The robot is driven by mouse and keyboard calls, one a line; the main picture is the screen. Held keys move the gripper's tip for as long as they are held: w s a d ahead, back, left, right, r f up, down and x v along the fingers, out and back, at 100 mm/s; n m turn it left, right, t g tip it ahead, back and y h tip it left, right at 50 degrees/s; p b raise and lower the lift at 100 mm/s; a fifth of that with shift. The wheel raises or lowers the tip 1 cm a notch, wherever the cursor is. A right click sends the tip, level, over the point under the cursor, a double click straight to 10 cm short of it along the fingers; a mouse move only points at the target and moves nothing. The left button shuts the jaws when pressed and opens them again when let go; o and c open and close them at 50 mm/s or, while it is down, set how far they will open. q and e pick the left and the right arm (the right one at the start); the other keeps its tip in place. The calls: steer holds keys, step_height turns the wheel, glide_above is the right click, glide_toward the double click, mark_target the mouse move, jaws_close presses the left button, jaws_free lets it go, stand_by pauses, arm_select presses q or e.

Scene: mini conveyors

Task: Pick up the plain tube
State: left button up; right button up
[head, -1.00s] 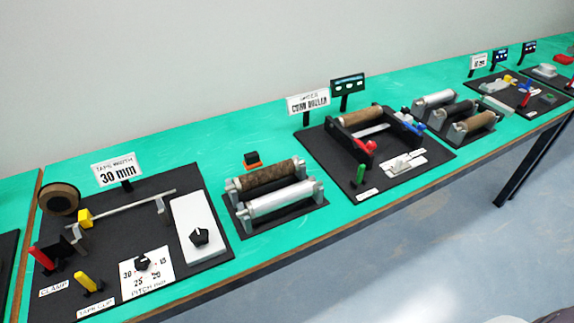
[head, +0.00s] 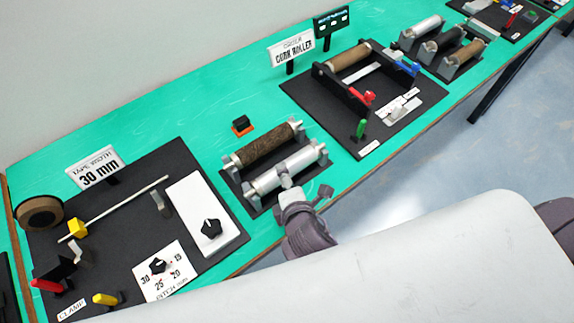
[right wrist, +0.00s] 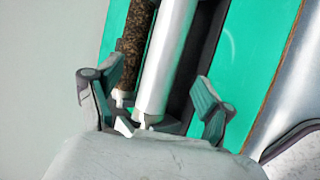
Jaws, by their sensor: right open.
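The plain tube (head: 270,182) is a smooth silver roller. It lies in the front place of a dark double cradle, parallel to a rough brown cork-covered tube (head: 262,147) behind it. My right gripper (head: 303,183) is at the plain tube's front side in the head view, with one finger overlapping the tube near its middle. In the right wrist view, the plain tube (right wrist: 168,60) runs between the spread fingers of the open right gripper (right wrist: 158,88), and the cork tube (right wrist: 133,45) is near the left finger. Contact cannot be told. My left gripper is not in view.
A black board with a tape roll (head: 40,212) and a 30 mm sign (head: 95,168) stands at left. The cork roller station (head: 340,140) and a rack of several rollers (head: 440,45) lie to the right.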

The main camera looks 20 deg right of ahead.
steer(key=shift+w+f, duration=0.25)
steer(key=shift+w, duration=0.3)
steer(key=shift+w+f, duration=0.2)
steer(key=shift+p+x, duration=0.35)
steer(key=shift+x, duration=0.4)
steer(key=x, duration=0.3)
steer(key=shift+w+d+f, duration=0.1)
steer(key=shift+w+f, duration=0.05)
steer(key=shift+f, duration=0.3)
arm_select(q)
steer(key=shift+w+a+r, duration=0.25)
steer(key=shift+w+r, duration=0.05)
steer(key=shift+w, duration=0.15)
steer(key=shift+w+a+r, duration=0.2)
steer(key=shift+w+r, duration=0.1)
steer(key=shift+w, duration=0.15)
arm_select(e)
steer(key=c, duration=0.5)
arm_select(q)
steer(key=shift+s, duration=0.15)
arm_select(e)
steer(key=shift+r, duration=0.1)
jaws_close()
